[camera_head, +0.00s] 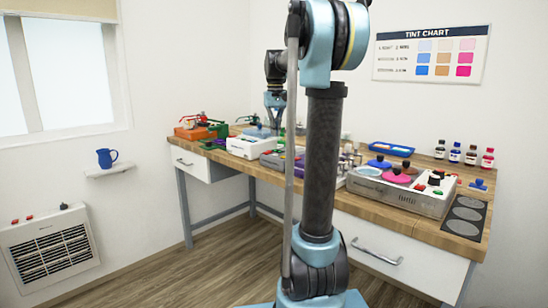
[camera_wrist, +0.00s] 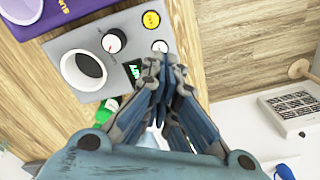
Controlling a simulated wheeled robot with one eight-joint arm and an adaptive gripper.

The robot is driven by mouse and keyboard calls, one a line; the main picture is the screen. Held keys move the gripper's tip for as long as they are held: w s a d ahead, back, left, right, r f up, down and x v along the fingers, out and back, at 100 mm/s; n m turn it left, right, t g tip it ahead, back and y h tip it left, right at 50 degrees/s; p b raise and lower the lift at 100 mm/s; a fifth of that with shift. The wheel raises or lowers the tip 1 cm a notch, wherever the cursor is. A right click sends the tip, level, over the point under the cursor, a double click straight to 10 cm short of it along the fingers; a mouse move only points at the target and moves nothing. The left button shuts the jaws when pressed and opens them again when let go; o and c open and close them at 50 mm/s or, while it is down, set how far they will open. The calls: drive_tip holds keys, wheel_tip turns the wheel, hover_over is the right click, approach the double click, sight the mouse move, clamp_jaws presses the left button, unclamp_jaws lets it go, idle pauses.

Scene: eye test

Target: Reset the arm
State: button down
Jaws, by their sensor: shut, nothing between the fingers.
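My gripper (camera_head: 275,108) hangs from my raised arm above the far part of the wooden workbench (camera_head: 421,228) in the head view. In the wrist view my gripper (camera_wrist: 163,75) has its fingers together with nothing between them. Beneath or beside the fingertips in that view is a grey device (camera_wrist: 128,28) with a black-and-white knob, a yellow button, a small green display and a round dark opening. I cannot tell the gap between fingertips and device. My arm hides part of the bench in the head view.
A grey unit with pink and blue lids (camera_head: 395,200), several small bottles (camera_head: 455,154) and a blue tray (camera_head: 391,149) stand on the bench's right. A blue mug (camera_head: 106,158) sits on a wall shelf (camera_head: 108,171). A wall heater (camera_head: 47,258) is at left. Floor left of the bench is clear.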

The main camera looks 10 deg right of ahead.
drive_tip(key=s+f, duration=0.9)
drive_tip(key=s, duration=0.4)
drive_tip(key=s+f+t, duration=0.1)
drive_tip(key=s+f, duration=0.8)
drive_tip(key=s, duration=0.5)
drive_tip(key=shift+s+a+f+m+t, duration=0.15)
drive_tip(key=shift+s+f+m+t, duration=0.05)
drive_tip(key=shift+s+m+t, duration=0.1)
drive_tip(key=c, duration=2.1)
unclamp_jaws()
drive_tip(key=shift+t, duration=0.3)
drive_tip(key=s+f, duration=0.2)
drive_tip(key=f, duration=0.1)
drive_tip(key=s+f, duration=0.2)
drive_tip(key=f, duration=0.1)
drive_tip(key=s+f, duration=0.3)
drive_tip(key=shift+f, duration=0.35)
drive_tip(key=shift+c, duration=0.2)
drive_tip(key=o, duration=0.5)
drive_tip(key=shift+f, duration=0.1)
drive_tip(key=shift+o, duration=0.2)
drive_tip(key=shift+a, duration=0.15)
